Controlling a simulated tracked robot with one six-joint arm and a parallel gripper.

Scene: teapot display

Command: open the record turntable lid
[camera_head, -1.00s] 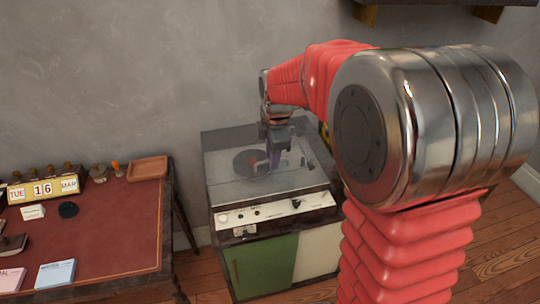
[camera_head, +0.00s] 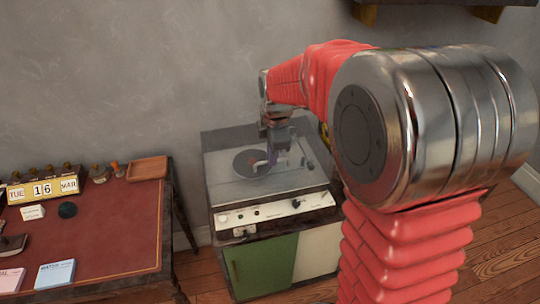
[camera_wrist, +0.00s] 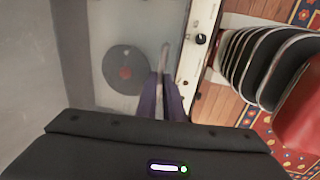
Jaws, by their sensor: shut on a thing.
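The record turntable (camera_head: 230,182) stands at the centre in the head view, with a dark record, red-centred in the wrist view (camera_wrist: 125,72), and a pale tonearm. Its lid is clear grey and hard to separate from the deck; how far it is tilted I cannot tell. My gripper (camera_head: 282,155) is over the right part of the deck. In the wrist view its purple fingers (camera_wrist: 161,82) are close together beside the record, with a narrow pale strip between them. They are shut, apparently on the lid, though the contact is unclear.
A control panel with knobs (camera_head: 275,211) runs along the turntable's front, above a green and white cabinet (camera_head: 262,265). A red-topped desk (camera_head: 110,235) with a calendar (camera_head: 42,188) and a tray (camera_head: 148,168) stands left. The grey wall is close behind.

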